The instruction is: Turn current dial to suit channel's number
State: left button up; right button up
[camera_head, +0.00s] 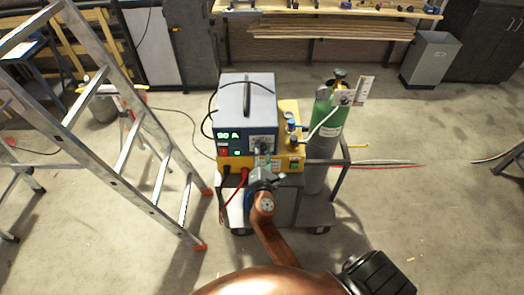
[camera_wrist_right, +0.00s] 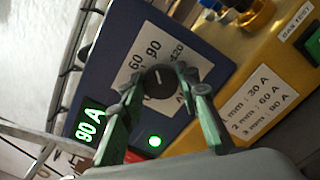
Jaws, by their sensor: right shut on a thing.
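The current dial (camera_wrist_right: 159,82) is a dark round knob with a white pointer line on the blue welder front (camera_wrist_right: 112,60). Printed numbers, including 60, 90 and 120, ring it. The green display (camera_wrist_right: 90,124) reads 90 A; it also shows in the head view (camera_head: 228,135). My right gripper (camera_wrist_right: 157,90) is shut on the dial, a finger on either side. In the head view my right gripper (camera_head: 262,157) reaches the welder's front from below and hides much of the dial. My left gripper is out of view. I cannot make out a channel.
A yellow panel (camera_wrist_right: 230,65) carries a card (camera_wrist_right: 262,104) listing 1 mm: 30 A, 2 mm: 60 A, 3 mm: 90 A. A green gas cylinder (camera_head: 327,130) stands right of the welder. An aluminium ladder (camera_head: 135,130) stands left. Cables cross the floor at right.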

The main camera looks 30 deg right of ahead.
dwell(0.3)
jog(key=o, duration=1.1)
notch_tip(320, 180, up, 10)
jog(key=shift+f, duration=0.1)
